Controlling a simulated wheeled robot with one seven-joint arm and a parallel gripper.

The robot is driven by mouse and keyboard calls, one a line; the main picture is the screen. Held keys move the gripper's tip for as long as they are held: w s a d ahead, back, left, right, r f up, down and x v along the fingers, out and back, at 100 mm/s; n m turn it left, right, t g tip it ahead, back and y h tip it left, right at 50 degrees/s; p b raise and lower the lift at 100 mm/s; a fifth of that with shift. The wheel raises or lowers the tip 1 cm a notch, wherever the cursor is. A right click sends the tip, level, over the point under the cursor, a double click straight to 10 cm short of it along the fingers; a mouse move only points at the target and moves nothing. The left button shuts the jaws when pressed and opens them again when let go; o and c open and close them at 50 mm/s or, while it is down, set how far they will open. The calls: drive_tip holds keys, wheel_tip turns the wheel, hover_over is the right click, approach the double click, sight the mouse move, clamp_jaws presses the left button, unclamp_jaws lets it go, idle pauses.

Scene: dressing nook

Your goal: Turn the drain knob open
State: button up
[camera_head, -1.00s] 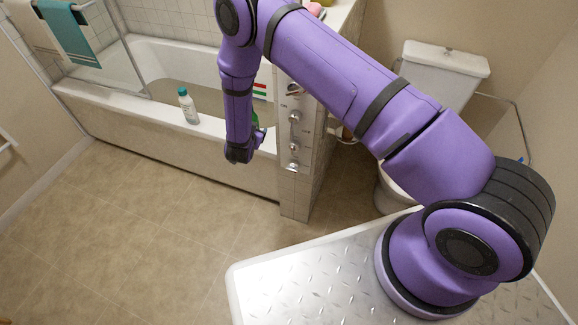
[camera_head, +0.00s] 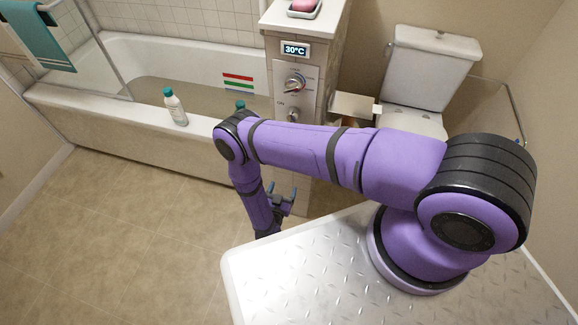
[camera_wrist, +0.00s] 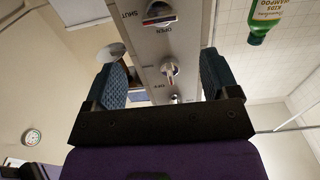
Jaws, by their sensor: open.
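My gripper (camera_head: 282,191) is open and empty, low in front of the tiled control panel (camera_head: 313,75). In the wrist view, which is upside down, its two blue-grey fingers (camera_wrist: 162,58) stand wide apart with the panel beyond. The knob by the words SHUT and OPEN (camera_wrist: 160,14) shows at the top edge, beyond the fingertips and untouched. No drain label is readable, so I cannot tell for sure which knob is the drain's. The head view hides the panel's lower knobs behind my arm.
A white bottle with a green cap (camera_head: 175,106) stands on the tub rim (camera_head: 100,108). A toilet (camera_head: 420,75) is behind. The floor at left is clear.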

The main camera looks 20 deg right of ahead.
drive_tip(key=x, duration=1)
drive_tip(key=shift+w+d, duration=0.1)
drive_tip(key=shift+w, duration=0.15)
drive_tip(key=c, duration=0.9)
